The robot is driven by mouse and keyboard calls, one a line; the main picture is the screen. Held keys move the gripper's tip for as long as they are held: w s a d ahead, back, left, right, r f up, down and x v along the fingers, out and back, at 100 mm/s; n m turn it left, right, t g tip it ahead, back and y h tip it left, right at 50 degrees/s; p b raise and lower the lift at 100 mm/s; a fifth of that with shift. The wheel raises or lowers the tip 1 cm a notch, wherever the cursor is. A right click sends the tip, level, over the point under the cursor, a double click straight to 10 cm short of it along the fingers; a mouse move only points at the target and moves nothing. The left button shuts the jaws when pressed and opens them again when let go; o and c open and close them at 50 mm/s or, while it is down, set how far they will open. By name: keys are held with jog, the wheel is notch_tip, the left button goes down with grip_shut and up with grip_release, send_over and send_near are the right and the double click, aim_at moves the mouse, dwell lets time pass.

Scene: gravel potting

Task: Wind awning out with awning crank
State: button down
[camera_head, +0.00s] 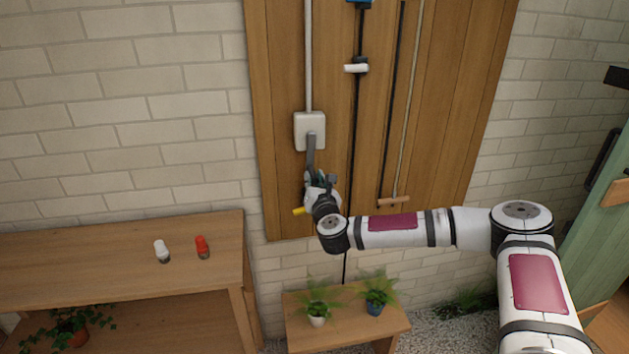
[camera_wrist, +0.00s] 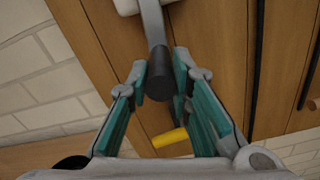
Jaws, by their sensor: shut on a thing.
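The awning crank hangs from a pale square box (camera_head: 302,121) on the wooden wall panel. Its grey arm (camera_head: 311,150) points down, and it also shows in the wrist view (camera_wrist: 153,24), ending in a dark round hub (camera_wrist: 159,75). A yellow handle end (camera_wrist: 170,138) shows between my fingers, and it sticks out left of my gripper in the head view (camera_head: 299,211). My gripper (camera_head: 318,178) is shut on the crank handle, with a finger on each side of it in the wrist view. The exact contact is partly hidden. The awning itself is not in view.
A wooden shelf (camera_head: 90,255) at left bears a white and a red bottle (camera_head: 202,247). Potted plants stand on a bench (camera_head: 346,334) below.

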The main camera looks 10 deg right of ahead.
jog(key=c, duration=1.4)
grip_release()
jog(key=shift+a+f, duration=0.15)
jog(key=shift+f, duration=0.05)
jog(key=shift+c, duration=0.2)
jog(key=shift+r, duration=0.1)
jog(key=s, duration=1.2)
